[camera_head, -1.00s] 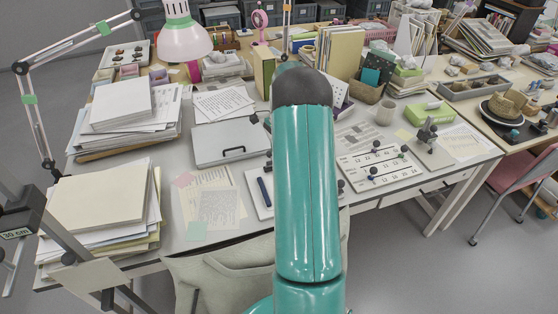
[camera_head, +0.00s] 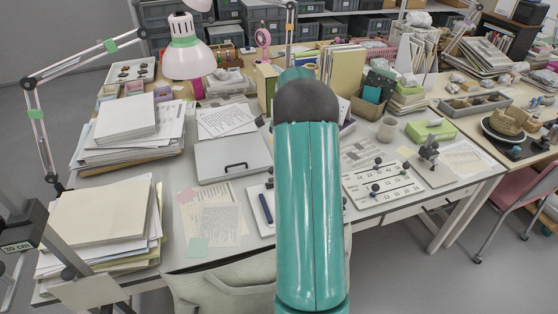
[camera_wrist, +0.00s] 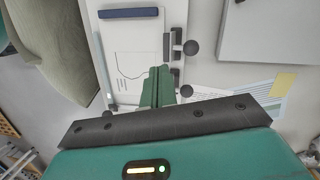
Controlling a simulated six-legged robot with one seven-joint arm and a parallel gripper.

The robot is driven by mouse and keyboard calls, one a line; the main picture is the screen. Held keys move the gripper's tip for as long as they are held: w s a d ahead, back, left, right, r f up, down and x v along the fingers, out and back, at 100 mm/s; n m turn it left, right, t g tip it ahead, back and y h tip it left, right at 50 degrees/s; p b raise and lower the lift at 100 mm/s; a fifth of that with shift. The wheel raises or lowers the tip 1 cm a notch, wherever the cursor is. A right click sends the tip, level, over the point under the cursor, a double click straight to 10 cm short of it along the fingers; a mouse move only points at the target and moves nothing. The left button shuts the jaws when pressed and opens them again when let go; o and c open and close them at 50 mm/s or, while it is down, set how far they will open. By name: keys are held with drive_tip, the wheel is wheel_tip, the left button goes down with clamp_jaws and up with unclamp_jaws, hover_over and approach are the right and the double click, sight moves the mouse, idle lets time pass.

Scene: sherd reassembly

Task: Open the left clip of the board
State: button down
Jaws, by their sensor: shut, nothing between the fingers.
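The board (camera_head: 255,213) is white and lies near the table's front edge, its right part hidden behind my arm. A dark blue bar (camera_head: 265,207) lies along its left side. In the wrist view the board (camera_wrist: 102,55) carries a paper sheet with a curved line, the blue bar (camera_wrist: 128,13) and two dark clips with round knobs, an upper clip (camera_wrist: 178,47) and a lower clip (camera_wrist: 175,82). My gripper (camera_wrist: 160,72) is shut and empty over the board, beside the lower clip and partly covering it. I cannot tell whether they touch. My arm hides the gripper in the head view.
A grey case (camera_head: 232,158) lies behind the board. Paper stacks (camera_head: 98,217) stand at left. A numbered board with knobs (camera_head: 380,184) and a small stand (camera_head: 429,150) are at right. A fabric bag or chair back (camera_head: 225,285) is at the front edge.

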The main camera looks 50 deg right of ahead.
drive_tip(key=w+d+r, duration=0.3)
drive_tip(key=r, duration=0.4)
drive_tip(key=shift+w+d+r, duration=0.3)
drive_tip(key=shift+d, duration=0.05)
drive_tip(key=s+a+r+n+t+h, duration=0.15)
drive_tip(key=a+r+n, duration=0.45)
drive_tip(key=a, duration=0.7)
drive_tip(key=s+a+r+n+t+h, duration=0.15)
drive_tip(key=a+r+n, duration=0.25)
drive_tip(key=a+r, duration=0.7)
drive_tip(key=s+a+f+n+t, duration=0.1)
drive_tip(key=s+a+f+n, duration=0.1)
drive_tip(key=s+a+n, duration=0.3)
drive_tip(key=s+a+f+n+t, duration=0.1)
drive_tip(key=s+a+f+n, duration=0.2)
drive_tip(key=s+a, duration=1)
drive_tip(key=a+n, duration=0.2)
drive_tip(key=n, duration=0.1)
drive_tip(key=shift+s+a+f+t+y, duration=0.3)
drive_tip(key=shift+f+t, duration=0.05)
drive_tip(key=shift+t, duration=0.05)
